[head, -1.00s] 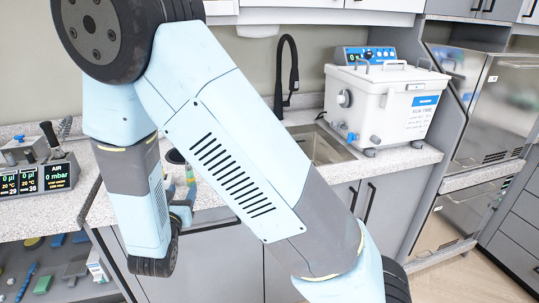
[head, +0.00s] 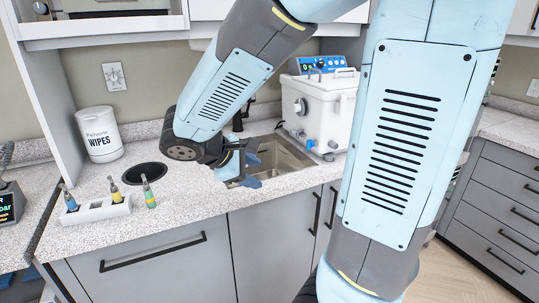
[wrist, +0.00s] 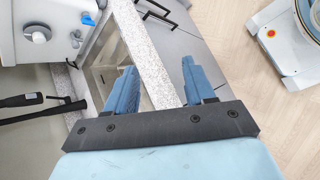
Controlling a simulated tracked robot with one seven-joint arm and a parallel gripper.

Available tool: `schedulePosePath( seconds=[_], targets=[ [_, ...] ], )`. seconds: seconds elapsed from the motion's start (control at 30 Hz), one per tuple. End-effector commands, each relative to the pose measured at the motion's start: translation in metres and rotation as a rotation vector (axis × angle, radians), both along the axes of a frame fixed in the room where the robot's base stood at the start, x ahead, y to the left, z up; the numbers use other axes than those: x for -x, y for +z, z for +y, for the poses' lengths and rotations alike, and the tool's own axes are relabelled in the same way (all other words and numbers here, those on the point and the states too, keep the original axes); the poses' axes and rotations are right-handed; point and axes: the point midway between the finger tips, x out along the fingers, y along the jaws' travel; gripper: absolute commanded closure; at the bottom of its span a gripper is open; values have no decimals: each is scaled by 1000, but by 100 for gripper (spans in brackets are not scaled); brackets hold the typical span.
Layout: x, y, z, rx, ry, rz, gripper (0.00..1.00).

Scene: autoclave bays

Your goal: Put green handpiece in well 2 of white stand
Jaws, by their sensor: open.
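The green handpiece (head: 149,192) stands upright on the counter just right of the white stand (head: 98,214), apart from my gripper. The white stand is near the counter's front left. A blue-banded handpiece (head: 69,199) stands in its left end and a yellow-banded one (head: 115,191) in its right end. The middle of the stand holds no handpiece that I can make out; well numbers are not readable. My gripper (head: 243,171) is over the sink's left part, right of the handpieces. In the wrist view its blue fingers (wrist: 160,84) are apart with nothing between them.
A round dark opening (head: 145,174) lies behind the handpieces, near a white wipes tub (head: 99,135). The sink (head: 278,158) is below my gripper. A white water tank unit (head: 322,108) stands behind it. Bare counter (head: 190,203) lies between gripper and green handpiece.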

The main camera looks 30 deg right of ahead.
Motion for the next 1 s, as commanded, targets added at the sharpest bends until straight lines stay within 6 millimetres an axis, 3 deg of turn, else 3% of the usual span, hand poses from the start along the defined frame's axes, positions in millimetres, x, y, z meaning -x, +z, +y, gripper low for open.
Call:
schedulePosePath(
  seconds=[0.2,0.5,0.8,1.0],
  targets=[
    [39,18,-13,-293,-248,-138,46],
    [77,50,-6,-688,-529,-378,46],
    [97,85,7,-982,-698,-592,46],
    [100,92,3,-1037,-725,-635,47]
  ],
)
